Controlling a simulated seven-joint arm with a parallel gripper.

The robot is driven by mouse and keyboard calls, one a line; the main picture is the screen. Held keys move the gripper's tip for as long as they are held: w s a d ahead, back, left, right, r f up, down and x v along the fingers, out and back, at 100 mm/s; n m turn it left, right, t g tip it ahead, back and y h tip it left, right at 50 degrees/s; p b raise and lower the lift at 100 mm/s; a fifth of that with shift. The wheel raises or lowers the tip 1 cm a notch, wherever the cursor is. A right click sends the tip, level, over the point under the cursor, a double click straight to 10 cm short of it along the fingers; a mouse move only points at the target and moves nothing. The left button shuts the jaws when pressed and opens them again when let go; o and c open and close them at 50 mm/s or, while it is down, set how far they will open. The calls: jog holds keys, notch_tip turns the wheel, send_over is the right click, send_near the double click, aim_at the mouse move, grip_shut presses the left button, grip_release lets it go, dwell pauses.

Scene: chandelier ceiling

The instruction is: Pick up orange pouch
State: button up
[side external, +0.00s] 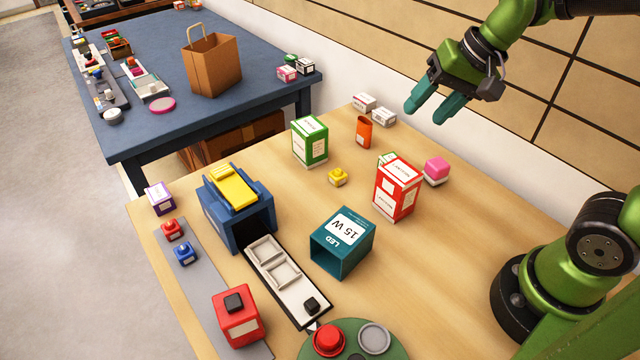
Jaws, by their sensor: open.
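The orange pouch (363,131) stands upright on the wooden table, towards its back edge. It is small, with a dark opening at the top. My gripper (426,109) is in the air to the right of the pouch and higher than it, above the back right of the table. Its teal fingers point down and to the left. The gripper is open, with nothing seen between the fingers, and it is apart from the pouch.
A green box (310,142) stands left of the pouch, and small white boxes (372,107) sit behind it. A red box (397,188), a pink item (436,168) and a yellow item (338,177) are nearby. A teal LED box (341,246) and blue machine (223,212) stand in front.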

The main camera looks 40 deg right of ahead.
jog(key=w+d+f+m+g, duration=0.25)
jog(key=w+d+m, duration=0.25)
jog(key=w+m, duration=0.3)
jog(key=m+g+h, duration=0.2)
jog(key=m, duration=2)
send_over(364, 133)
jog(key=w, duration=0.2)
notch_tip(364, 133, down, 3)
jog(key=f, duration=1.1)
jog(key=shift+d, duration=0.35)
jog(key=shift+s+d+f, duration=0.1)
jog(key=shift+s+f, duration=0.05)
jog(key=shift+f, duration=0.75)
jog(key=shift+s+d+f, duration=0.1)
jog(key=shift+s+f, duration=0.05)
jog(key=shift+f, duration=0.75)
jog(key=shift+s+f, duration=0.15)
jog(key=shift+f, duration=0.75)
jog(key=shift+c, duration=0.3)
grip_shut()
